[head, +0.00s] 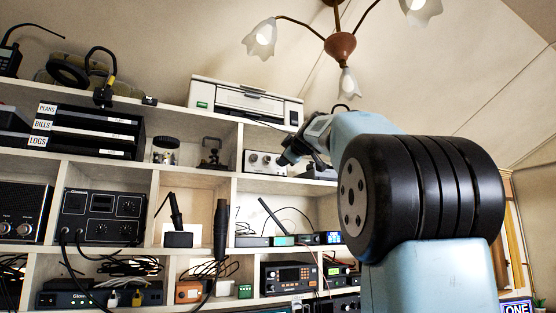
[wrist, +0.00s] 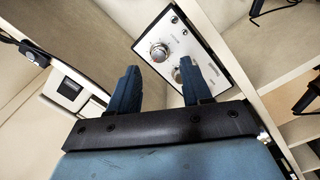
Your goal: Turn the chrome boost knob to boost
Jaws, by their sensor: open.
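A white-faced unit with chrome knobs (head: 262,162) stands in an upper cubby in the head view. In the wrist view its white panel (wrist: 194,50) shows tilted, with one chrome knob (wrist: 159,52) in clear sight just beyond and between my fingertips. A second knob (wrist: 177,76) is partly hidden by my right-hand finger. The panel lettering is too small to read, so I cannot tell which knob is boost or where it points. My gripper (wrist: 158,66) is open and empty, apart from the knobs; in the head view my gripper (head: 284,158) is at the unit's right side.
A white printer (head: 246,100) sits on the shelf above. A dark device (head: 317,173) lies right of the unit. Shelf edges and dividers (head: 239,150) frame the cubby closely. Radios and cables fill the cubbies below. A lamp (head: 340,46) hangs overhead.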

